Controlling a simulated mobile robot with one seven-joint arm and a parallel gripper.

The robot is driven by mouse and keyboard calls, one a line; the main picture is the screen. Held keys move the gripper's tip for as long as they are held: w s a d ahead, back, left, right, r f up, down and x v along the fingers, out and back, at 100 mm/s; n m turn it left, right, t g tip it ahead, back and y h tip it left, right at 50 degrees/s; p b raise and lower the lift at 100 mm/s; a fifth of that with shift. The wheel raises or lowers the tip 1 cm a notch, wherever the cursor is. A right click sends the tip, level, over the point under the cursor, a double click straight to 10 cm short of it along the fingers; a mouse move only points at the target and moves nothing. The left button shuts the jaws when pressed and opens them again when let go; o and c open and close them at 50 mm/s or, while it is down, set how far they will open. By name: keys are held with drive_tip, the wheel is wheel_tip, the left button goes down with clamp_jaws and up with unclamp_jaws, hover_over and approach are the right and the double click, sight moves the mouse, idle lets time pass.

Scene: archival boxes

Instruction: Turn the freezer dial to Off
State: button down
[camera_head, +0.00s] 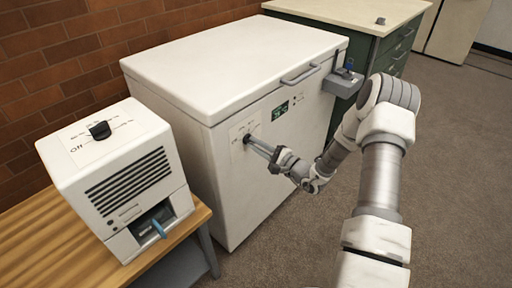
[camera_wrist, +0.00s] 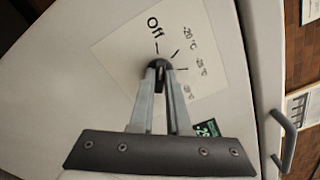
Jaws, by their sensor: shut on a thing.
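The white chest freezer (camera_head: 290,130) stands against the brick wall, with a dial panel (camera_head: 236,150) on its front. My gripper (camera_head: 252,142) reaches this panel and is shut on the small dark freezer dial (camera_wrist: 157,63). In the wrist view, the gripper's fingertips (camera_wrist: 161,70) are on both sides of the dial. The panel (camera_wrist: 128,65) shows "Off" with a tick beside it and several temperature marks further round. The fingers partly hide the dial, and I cannot tell which mark it points to.
A white vented device (camera_head: 120,175) with its own black knob (camera_head: 99,130) and "Off" label stands on a wooden bench (camera_head: 40,245) at the left. The freezer has a lid handle (camera_head: 300,75) and a green display (camera_head: 280,110). A green cabinet (camera_head: 368,60) stands behind. Carpet is clear at right.

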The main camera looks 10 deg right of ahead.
drive_tip(key=shift+f+n+b, duration=0.1)
drive_tip(key=shift+n+b, duration=0.4)
drive_tip(key=shift+n, duration=0.6)
drive_tip(key=c, duration=0.9)
unclamp_jaws()
drive_tip(key=p+v, duration=0.3)
drive_tip(key=v, duration=1.4)
drive_tip(key=shift+s+d, duration=0.1)
drive_tip(key=shift+s, duration=0.1)
